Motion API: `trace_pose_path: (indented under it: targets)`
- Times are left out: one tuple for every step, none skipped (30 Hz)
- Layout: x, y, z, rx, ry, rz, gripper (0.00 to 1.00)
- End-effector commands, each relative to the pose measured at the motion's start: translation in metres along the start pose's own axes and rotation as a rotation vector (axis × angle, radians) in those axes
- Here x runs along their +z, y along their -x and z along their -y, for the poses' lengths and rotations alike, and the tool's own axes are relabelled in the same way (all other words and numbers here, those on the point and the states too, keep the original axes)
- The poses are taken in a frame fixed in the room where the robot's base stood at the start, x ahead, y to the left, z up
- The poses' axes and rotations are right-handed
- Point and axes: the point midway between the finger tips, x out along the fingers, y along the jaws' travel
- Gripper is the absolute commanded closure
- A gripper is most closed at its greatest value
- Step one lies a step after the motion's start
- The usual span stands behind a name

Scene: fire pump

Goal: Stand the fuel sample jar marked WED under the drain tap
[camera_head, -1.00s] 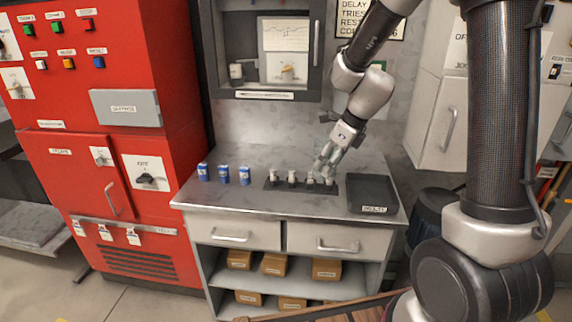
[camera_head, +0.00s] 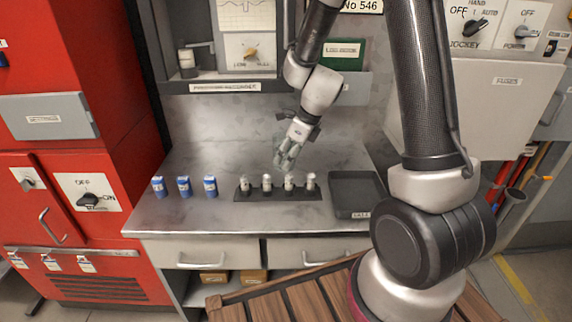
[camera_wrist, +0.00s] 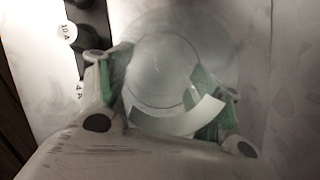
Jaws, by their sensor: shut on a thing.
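My gripper (camera_head: 283,161) hangs over the grey counter (camera_head: 170,215), just behind a black rack. In the wrist view my gripper (camera_wrist: 160,95) has its green-padded fingers closed on the sides of a clear, round glass jar (camera_wrist: 158,62). The jar has a pale label band on its near side. No marking can be read on it, so I cannot tell if it says WED. In the head view the jar is too small to make out against the fingers. I cannot identify a drain tap in either view.
The black rack (camera_head: 277,195) holds several small pieces with pale tops; tags beside the gripper read in amps. Blue cans (camera_head: 184,187) stand left, an empty dark tray (camera_head: 354,193) right. A recorder cabinet (camera_head: 225,90) is behind. The counter behind the rack is mostly free.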

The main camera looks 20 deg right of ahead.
Motion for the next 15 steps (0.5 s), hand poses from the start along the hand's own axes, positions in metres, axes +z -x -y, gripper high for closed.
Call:
trace_pose_path:
  targets:
    - [-0.004,-0.008,-0.001,0.003,-0.003,-0.003,0.64]
    - [-0.006,-0.012,0.0,0.003,-0.004,-0.004,0.64]
    - [-0.009,-0.018,0.0,0.002,-0.004,-0.003,0.64]
    - [-0.01,-0.022,0.0,0.003,-0.004,-0.003,0.64]
    - [-0.011,-0.025,0.0,0.002,-0.003,-0.003,0.64]
    - [-0.013,-0.028,0.0,0.002,-0.003,-0.002,0.64]
    - [-0.013,-0.03,0.0,0.002,-0.003,-0.002,0.64]
    - [-0.014,-0.031,0.0,0.001,-0.001,-0.002,0.64]
    - [-0.014,-0.031,0.0,0.001,0.0,-0.001,0.64]
    - [-0.013,-0.031,0.0,0.0,0.0,-0.001,0.64]
    - [-0.013,-0.031,0.0,0.0,0.0,-0.001,0.64]
    - [-0.013,-0.031,0.0,0.0,0.0,-0.001,0.64]
    - [-0.013,-0.031,0.0,0.0,0.0,-0.001,0.64]
    - [-0.013,-0.031,0.0,0.001,0.0,-0.001,0.64]
    - [-0.013,-0.031,0.0,0.001,0.0,-0.001,0.64]
